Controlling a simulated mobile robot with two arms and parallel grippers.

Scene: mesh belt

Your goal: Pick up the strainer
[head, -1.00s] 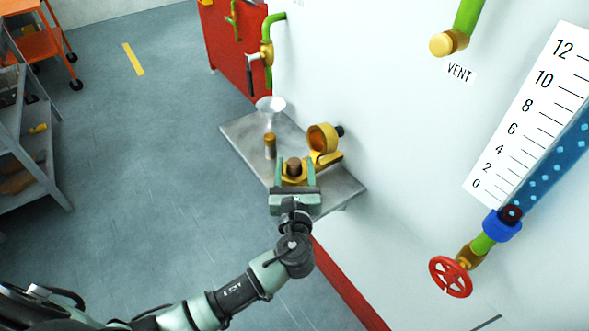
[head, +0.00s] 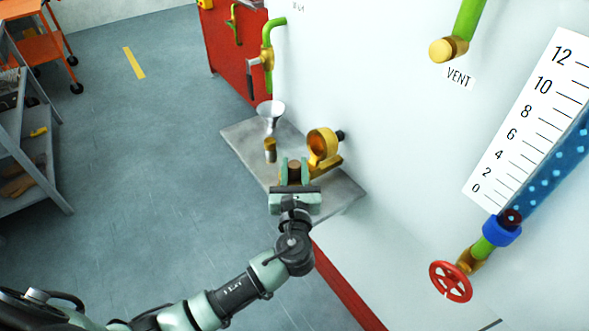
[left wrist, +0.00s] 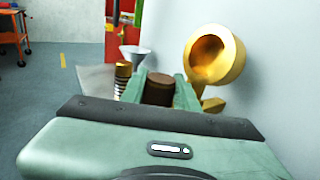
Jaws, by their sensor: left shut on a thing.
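The strainer looks to be the short brown cylinder (head: 295,171) between the fingers of my left gripper (head: 295,173). The gripper is shut on it, with one green finger on each side, over the grey shelf (head: 238,131). The left wrist view shows the brown cylinder (left wrist: 159,89) upright between the fingers. Its lower part is hidden by the gripper, so I cannot tell whether it touches the shelf. My right gripper is not in view.
A brass open-mouthed fitting (head: 322,145) sticks out from the white wall just right of the gripper. A brass cylinder (head: 270,151) and a pale funnel (head: 270,109) stand behind on the shelf. A red valve wheel (head: 451,281) is at the lower right.

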